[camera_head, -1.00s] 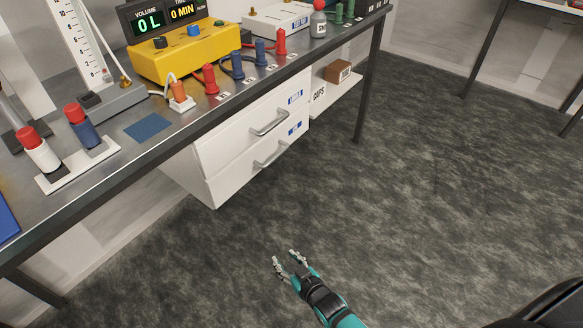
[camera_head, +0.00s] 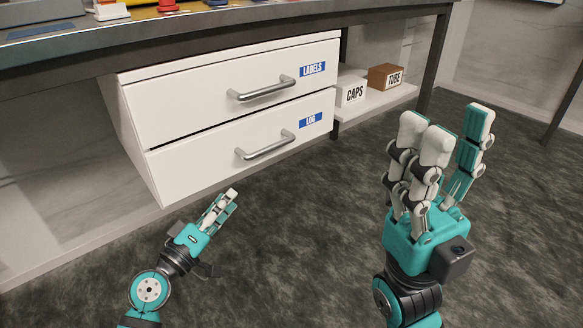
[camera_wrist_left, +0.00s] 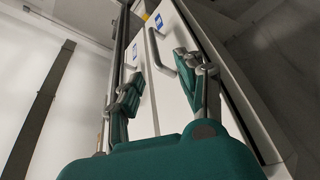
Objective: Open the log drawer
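The log drawer (camera_head: 215,160) is the lower of two white drawers under the bench. It is shut, with a grey bar handle (camera_head: 267,146) and a blue LOG label (camera_head: 311,120). My left gripper (camera_head: 226,203) is below and in front of it, apart from the handle. In the left wrist view, the left gripper (camera_wrist_left: 160,88) is open and empty, its fingers apart. A bar handle (camera_wrist_left: 158,52) shows beyond them; I cannot tell which drawer it belongs to. My right gripper (camera_head: 448,128) is open and empty, raised right of the drawers.
The LABELS drawer (camera_head: 200,103) above is shut, with its own handle (camera_head: 262,89). A low shelf (camera_head: 372,108) at right holds a CAPS box (camera_head: 351,92) and a TUBE box (camera_head: 385,77). The bench edge (camera_head: 230,35) overhangs the drawers. The dark floor in front is clear.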

